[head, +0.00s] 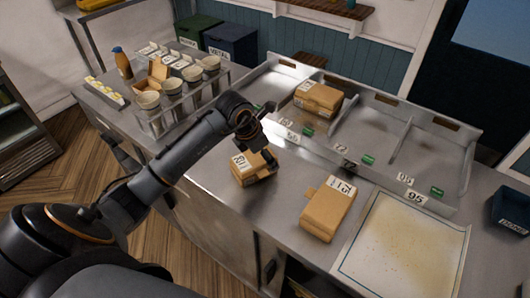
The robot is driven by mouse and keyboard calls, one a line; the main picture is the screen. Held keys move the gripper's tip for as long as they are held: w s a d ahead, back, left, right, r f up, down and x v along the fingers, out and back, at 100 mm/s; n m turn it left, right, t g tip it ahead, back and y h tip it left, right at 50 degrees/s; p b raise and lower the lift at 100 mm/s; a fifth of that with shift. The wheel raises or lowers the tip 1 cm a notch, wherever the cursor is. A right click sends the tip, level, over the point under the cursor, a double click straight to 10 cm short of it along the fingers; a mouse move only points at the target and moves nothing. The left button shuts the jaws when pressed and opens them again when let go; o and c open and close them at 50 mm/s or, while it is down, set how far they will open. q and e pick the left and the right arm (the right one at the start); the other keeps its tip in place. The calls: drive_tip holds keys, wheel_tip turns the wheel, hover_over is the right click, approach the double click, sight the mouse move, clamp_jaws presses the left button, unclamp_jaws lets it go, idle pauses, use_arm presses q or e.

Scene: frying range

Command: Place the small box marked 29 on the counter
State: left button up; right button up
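A small brown box (250,175) with a white label is at the front of the steel counter (285,190). Its label seems to start with a 2, but I cannot read it surely. My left gripper (266,157) is over this box, with a dark finger against its right side. The arm hides part of the box, so I cannot tell whether the fingers are closed on it or whether it touches the counter. A larger brown box (326,215), its label seemingly 15 or 51, lies to the right. My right gripper is not in view.
A divided steel tray (432,150) with numbered bays runs along the back. A brown box (318,97) sits in its left bay. A stained white sheet (405,245) lies at the right. Cups (148,101) stand in a rack at the left. A dark bin (512,210) is far right.

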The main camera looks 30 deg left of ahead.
use_arm(q)
drive_tip(key=shift+f, duration=0.15)
drive_tip(key=o, duration=1.1)
drive_tip(key=shift+o, duration=0.2)
drive_tip(key=shift+r, duration=0.3)
drive_tip(key=b+v, duration=0.2)
drive_tip(key=v, duration=0.8)
drive_tip(key=shift+r, duration=0.25)
drive_tip(key=shift+s+a+r+b, duration=0.1)
drive_tip(key=shift+s+r+b, duration=0.2)
drive_tip(key=shift+r, duration=0.3)
